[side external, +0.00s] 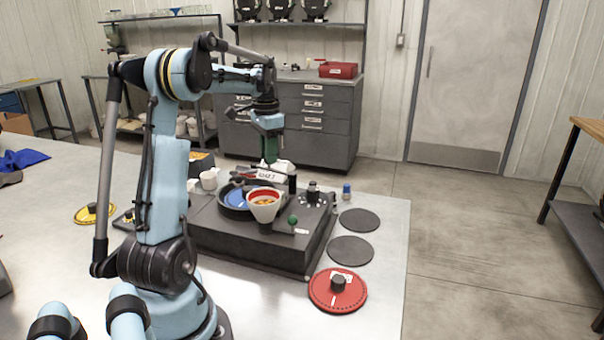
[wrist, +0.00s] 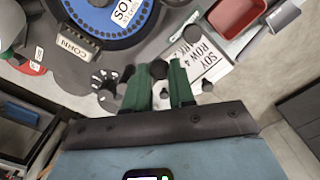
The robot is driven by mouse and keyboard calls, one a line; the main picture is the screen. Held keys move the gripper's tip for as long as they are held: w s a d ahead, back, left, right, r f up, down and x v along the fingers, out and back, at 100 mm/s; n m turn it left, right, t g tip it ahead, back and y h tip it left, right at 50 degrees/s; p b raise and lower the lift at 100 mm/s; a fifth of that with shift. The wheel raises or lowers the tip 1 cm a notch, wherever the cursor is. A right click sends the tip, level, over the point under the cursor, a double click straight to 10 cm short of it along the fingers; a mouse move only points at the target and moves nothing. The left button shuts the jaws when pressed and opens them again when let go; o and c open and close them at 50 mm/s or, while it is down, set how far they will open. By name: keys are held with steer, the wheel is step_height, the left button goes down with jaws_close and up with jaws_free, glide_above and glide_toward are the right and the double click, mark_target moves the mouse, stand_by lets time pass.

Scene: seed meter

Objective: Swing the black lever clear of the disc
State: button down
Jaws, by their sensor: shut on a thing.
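The blue disc (side external: 236,198) lies in its dark round housing on top of the black meter box (side external: 232,236). The wrist view shows the disc (wrist: 88,18) at the top, with a SOY label. My gripper (side external: 270,158) points down at the disc's far right side in the side view. In the wrist view my gripper's green fingers (wrist: 160,74) are closed about the round dark end of the black lever (wrist: 159,69). That end appears just outside the disc's rim. The fingers and other parts hide most of the lever, so its arm cannot be followed.
A hopper cup (side external: 265,206) with orange seeds stands in front of the disc. A green-knobbed lever (side external: 292,220) and dial (side external: 312,192) sit on the box. A red disc (side external: 338,302) lies front right.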

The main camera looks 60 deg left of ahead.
steer(key=shift+w+a, duration=0.1)
stand_by(0.3)
steer(key=c, duration=0.9)
jaws_free()
steer(key=shift+c, duration=0.2)
steer(key=shift+r, duration=0.1)
step_height(320, 180, up, 12)
